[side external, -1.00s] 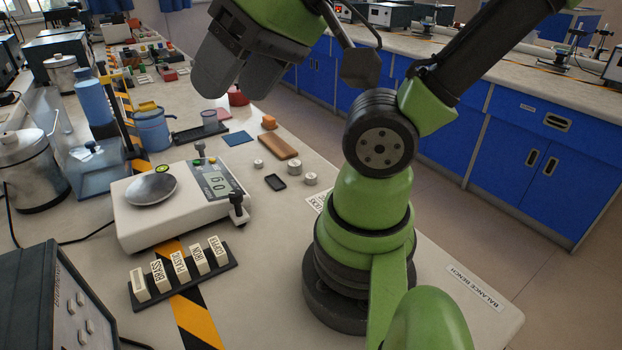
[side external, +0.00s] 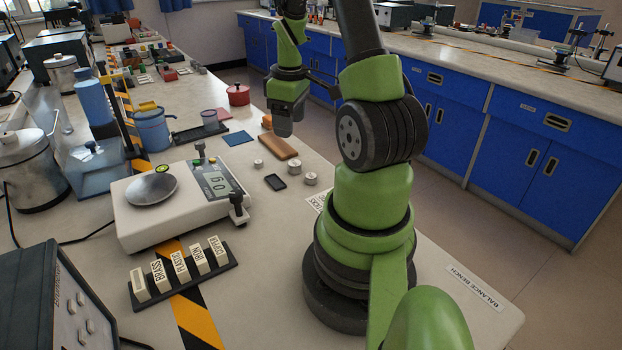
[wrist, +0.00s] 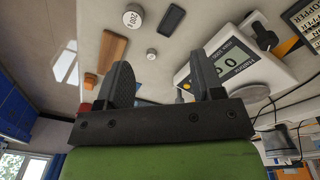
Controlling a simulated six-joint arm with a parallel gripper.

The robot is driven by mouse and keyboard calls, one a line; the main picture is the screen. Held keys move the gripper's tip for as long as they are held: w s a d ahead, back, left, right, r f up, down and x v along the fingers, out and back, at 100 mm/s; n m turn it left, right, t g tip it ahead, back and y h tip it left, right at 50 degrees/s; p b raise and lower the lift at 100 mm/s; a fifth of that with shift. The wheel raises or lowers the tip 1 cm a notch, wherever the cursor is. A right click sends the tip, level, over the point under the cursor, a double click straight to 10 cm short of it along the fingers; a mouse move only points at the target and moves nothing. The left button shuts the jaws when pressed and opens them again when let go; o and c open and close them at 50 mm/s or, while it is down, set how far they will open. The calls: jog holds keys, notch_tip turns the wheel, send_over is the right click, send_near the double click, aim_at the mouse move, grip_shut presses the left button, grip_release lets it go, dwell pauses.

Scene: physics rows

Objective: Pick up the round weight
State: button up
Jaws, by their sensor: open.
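A balance (side external: 140,216) with a round pan stands left of the weights. A black tray (side external: 275,182) and a wooden block (side external: 279,147) lie close by. A red pot (side external: 239,95) stands farther back. A labelled block rack (side external: 185,279) is in front.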

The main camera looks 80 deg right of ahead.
send_near(311, 175)
jog(key=f, duration=0.2)
jog(key=w+f, duration=0.1)
jog(key=shift+d+f+n+g+y, duration=0.1)
jog(key=shift+d+n+g+y, duration=0.2)
jog(key=shift+y, duration=0.1)
jog(key=shift+s+f, duration=0.1)
jog(key=shift+f, duration=1.4)
jog(key=shift+s+f, duration=0.15)
jog(key=shift+f, duration=1.35)
jog(key=c, duration=1)
jog(key=shift+c, duration=0.2)
jog(key=shift+r, duration=0.1)
